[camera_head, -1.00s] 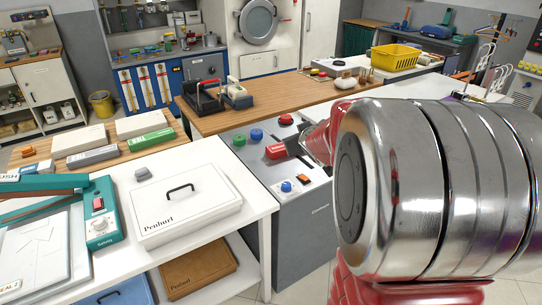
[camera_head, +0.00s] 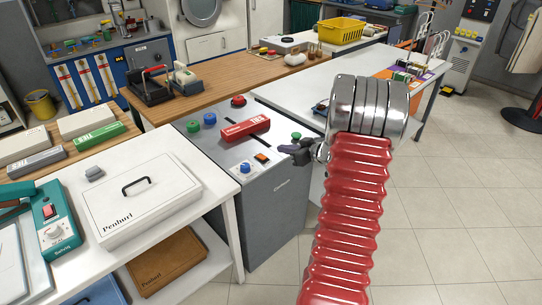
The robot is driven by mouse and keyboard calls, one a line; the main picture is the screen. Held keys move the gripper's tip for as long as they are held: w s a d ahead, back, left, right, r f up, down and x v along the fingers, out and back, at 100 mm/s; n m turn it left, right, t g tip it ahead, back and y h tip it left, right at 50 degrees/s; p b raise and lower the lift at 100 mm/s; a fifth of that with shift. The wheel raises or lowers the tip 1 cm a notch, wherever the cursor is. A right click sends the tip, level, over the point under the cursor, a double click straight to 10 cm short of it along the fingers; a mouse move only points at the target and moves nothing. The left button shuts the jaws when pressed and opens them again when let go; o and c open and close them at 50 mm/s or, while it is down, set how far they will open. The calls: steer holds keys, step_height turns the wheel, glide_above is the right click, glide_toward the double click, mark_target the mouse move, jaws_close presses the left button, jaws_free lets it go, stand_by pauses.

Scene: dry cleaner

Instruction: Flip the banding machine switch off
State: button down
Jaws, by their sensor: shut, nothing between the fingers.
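The grey machine cabinet (camera_head: 262,205) stands in the middle with controls on its top panel; I take it for the banding machine. An orange rocker switch (camera_head: 262,157) sits near its front right edge, beside a blue knob (camera_head: 245,168). Whether the switch is on or off is too small to tell. My gripper (camera_head: 284,148) is shut and empty, a little right of the switch in the picture and pointing left towards it. I see a gap between them in the picture, but cannot tell the depth. Nothing hides the switch.
A red box (camera_head: 245,128) lies on the panel, near a red button (camera_head: 238,101). A white case (camera_head: 141,198) and a teal device (camera_head: 45,222) with its own red switch stand on the left table. A wooden counter (camera_head: 222,77) is behind. Open floor lies right.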

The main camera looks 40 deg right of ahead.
steer(key=shift+w, duration=0.1)
glide_above(262, 157)
steer(key=s, duration=0.3)
steer(key=f, duration=0.4)
steer(key=shift+s+d+f, duration=0.1)
steer(key=shift+s+d, duration=0.05)
steer(key=shift+d, duration=0.2)
steer(key=f, duration=0.3)
steer(key=shift+s, duration=0.25)
steer(key=shift+s+f, duration=0.1)
steer(key=shift+f, duration=0.35)
